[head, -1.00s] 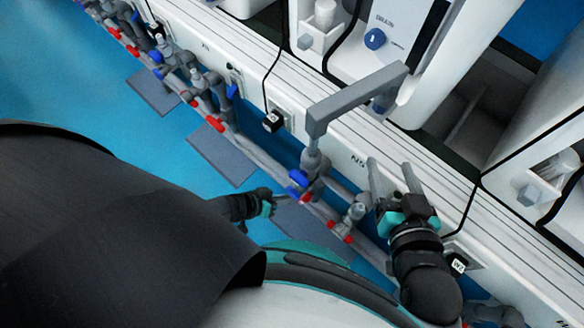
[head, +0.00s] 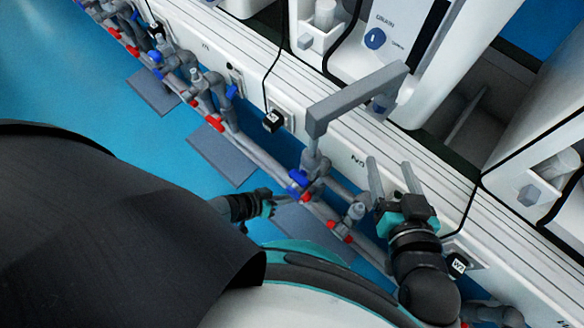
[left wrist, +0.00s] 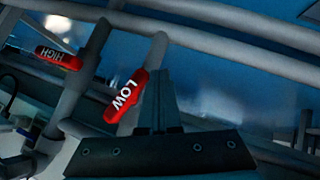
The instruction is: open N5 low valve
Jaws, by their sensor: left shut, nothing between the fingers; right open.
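In the left wrist view, the red LOW valve handle (left wrist: 125,95) lies tilted, roughly along a grey pipe. The red HIGH handle (left wrist: 58,57) is farther left. My left gripper (left wrist: 160,85) is shut and empty, its fingers just right of the LOW handle; contact cannot be told. In the head view, my left gripper (head: 289,202) points at the pipes below the N5 label (head: 358,160), near a blue handle (head: 299,182) and a small red handle (head: 305,197). Their lettering is unreadable there. My right gripper (head: 394,176) is open and empty before the white panel.
A grey angled pipe (head: 350,97) rises above the N5 pipes. More pipes with red handles (head: 214,123) run to the upper left. Blue floor (head: 110,100) is open at left.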

